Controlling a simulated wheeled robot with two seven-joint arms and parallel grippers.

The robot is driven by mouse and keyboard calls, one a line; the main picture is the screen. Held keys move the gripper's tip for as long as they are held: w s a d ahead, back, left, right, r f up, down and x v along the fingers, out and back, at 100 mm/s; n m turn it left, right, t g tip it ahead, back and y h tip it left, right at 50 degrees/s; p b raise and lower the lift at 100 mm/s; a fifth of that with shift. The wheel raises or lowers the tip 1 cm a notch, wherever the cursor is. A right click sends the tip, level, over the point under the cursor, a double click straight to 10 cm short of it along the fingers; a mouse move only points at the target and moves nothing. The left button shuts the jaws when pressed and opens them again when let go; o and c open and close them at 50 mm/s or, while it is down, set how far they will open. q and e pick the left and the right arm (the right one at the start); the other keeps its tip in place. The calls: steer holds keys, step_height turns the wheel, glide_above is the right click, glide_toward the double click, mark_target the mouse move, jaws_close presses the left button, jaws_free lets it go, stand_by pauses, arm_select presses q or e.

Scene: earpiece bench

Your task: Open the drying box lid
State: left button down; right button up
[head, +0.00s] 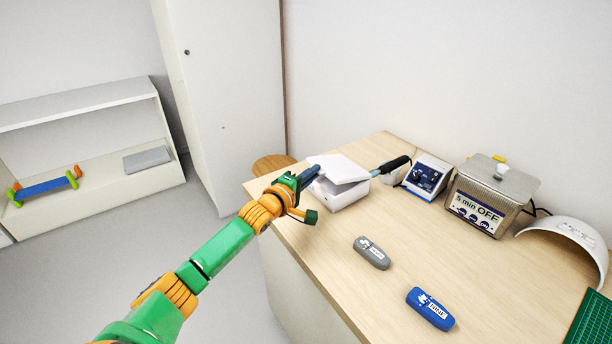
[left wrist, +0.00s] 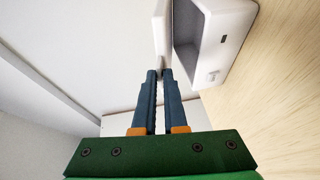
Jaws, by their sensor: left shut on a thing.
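The white drying box (head: 346,195) sits near the left back edge of the bench. Its white lid (head: 340,167) is partly raised and tilted, with a gap between lid and box at the front. My left gripper (head: 308,177) is at the left front edge of the lid, shut on it. In the left wrist view the two dark blue fingers (left wrist: 159,78) meet at the lid edge (left wrist: 162,66). The box (left wrist: 226,45) is to their right there, and part of its grey inside shows. The fingers hide the gripped spot. My right gripper is not in view.
A grey case (head: 371,253) and a blue case (head: 430,309) lie on the bench (head: 330,262). Behind are a black-handled tool (head: 394,165), a small control unit (head: 427,177) and a metal cleaner (head: 487,200). A white shade (head: 572,238) and green mat (head: 592,322) are at right.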

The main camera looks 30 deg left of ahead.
mark_target(333, 168)
arm_select(q)
steer(key=w+r+p, duration=0.2)
steer(key=r, duration=0.1)
steer(key=w+d+r+p, duration=0.1)
steer(key=r, duration=0.1)
steer(key=shift+w, duration=0.15)
steer(key=w+r, duration=0.1)
steer(key=w+d+r, duration=0.1)
steer(key=w+r, duration=0.1)
steer(key=shift+w+d+r, duration=0.15)
steer(key=c, duration=1.4)
jaws_free()
steer(key=shift+w+r, duration=0.1)
steer(key=shift+w, duration=0.05)
steer(key=o, duration=0.4)
steer(key=shift+d, duration=0.1)
